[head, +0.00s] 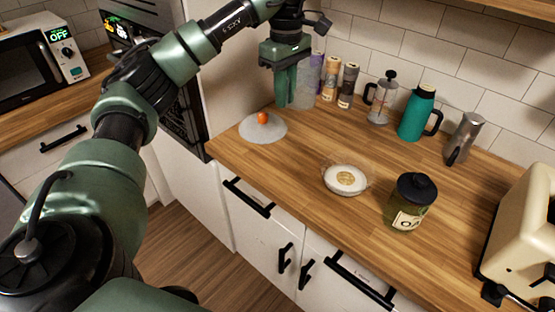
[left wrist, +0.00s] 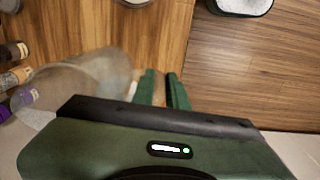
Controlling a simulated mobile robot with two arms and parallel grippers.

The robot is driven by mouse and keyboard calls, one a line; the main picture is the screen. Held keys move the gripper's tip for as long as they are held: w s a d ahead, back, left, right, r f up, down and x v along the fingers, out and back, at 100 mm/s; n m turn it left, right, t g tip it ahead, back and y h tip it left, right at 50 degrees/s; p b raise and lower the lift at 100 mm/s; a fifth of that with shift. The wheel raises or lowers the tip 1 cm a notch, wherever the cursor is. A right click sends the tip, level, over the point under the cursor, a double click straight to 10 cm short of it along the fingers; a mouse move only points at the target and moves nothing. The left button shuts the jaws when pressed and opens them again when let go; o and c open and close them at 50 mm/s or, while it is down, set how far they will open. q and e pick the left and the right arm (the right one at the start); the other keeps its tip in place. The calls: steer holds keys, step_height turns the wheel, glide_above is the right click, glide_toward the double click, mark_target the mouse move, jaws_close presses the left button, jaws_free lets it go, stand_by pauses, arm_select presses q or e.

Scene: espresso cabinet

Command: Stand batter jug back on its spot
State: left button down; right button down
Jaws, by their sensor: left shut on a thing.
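The batter jug (left wrist: 85,80) is a clear, see-through vessel on the left of the left wrist view, beside my fingers. In the head view it shows faintly (head: 304,92) just right of my left gripper (head: 286,88). The gripper points down over the back of the counter and is shut on the jug, apparently at its handle. In the left wrist view the fingers (left wrist: 164,90) are close together, with the grip partly hidden by the gripper body. I cannot tell whether the jug touches the counter. My right gripper is not in view.
A grey disc (head: 250,132) with a small orange-red item (head: 263,118) lies nearby. Spice jars (head: 347,86), a French press (head: 381,100) and a teal flask (head: 418,112) line the wall. A bowl (head: 345,181) and dark-lidded jar (head: 410,203) stand in front. The counter between is clear.

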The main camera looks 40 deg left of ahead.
arm_select(q)
steer(key=shift+m, duration=0.9)
steer(key=f, duration=0.6)
steer(key=s+a+f+p, duration=0.1)
steer(key=f, duration=0.5)
steer(key=s+f+p, duration=0.1)
steer(key=f, duration=0.6)
steer(key=shift+s+a+f, duration=0.1)
steer(key=shift+a, duration=0.05)
steer(key=shift+f, duration=0.2)
